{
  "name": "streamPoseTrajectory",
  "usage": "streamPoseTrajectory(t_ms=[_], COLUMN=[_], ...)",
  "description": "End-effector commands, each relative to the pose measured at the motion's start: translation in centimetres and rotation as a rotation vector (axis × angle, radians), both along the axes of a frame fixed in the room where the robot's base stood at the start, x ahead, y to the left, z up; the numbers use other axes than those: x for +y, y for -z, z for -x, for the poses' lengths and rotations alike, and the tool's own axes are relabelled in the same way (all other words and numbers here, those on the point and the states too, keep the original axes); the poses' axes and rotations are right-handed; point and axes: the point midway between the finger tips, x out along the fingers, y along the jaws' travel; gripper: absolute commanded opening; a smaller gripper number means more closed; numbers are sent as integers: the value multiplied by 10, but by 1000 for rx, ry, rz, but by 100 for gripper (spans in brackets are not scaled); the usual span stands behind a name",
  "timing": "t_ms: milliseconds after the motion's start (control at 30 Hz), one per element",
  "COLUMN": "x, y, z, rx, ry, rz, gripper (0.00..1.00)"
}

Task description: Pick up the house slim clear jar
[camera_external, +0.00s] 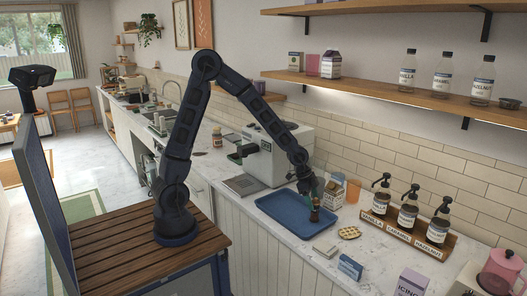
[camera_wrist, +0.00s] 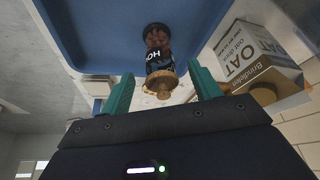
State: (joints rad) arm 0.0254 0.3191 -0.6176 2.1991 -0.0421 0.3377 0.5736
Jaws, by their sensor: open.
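The slim clear jar (camera_external: 314,208) with dark contents stands on the blue tray. In the wrist view the jar (camera_wrist: 158,40) shows a dark label with letters that look like "HO" and a round cork-coloured lid (camera_wrist: 163,84). My gripper (camera_external: 310,187) is right over the jar, pointing down. In the wrist view my gripper (camera_wrist: 162,88) has its two teal fingers apart, one on each side of the lid. A gap shows between each finger and the lid, and the gripper holds nothing. The jar's base is partly hidden in the external view.
The blue tray (camera_external: 283,216) lies on the marble counter. An oat carton (camera_wrist: 255,55) stands close on the right in the wrist view. A coffee machine (camera_external: 262,160) is behind my arm. Pump bottles on a rack (camera_external: 407,222) stand at the right. A round cookie-like item (camera_external: 349,233) lies near the tray.

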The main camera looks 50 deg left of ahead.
Motion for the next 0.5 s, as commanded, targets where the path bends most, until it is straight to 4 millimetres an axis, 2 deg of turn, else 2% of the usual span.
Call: streamPoseTrajectory(t_ms=[233, 500], x=[-10, -13], y=[25, 31], z=[-5, -6], rx=[1, 0], ry=[0, -1], rz=[-1, 1], gripper=[63, 63])
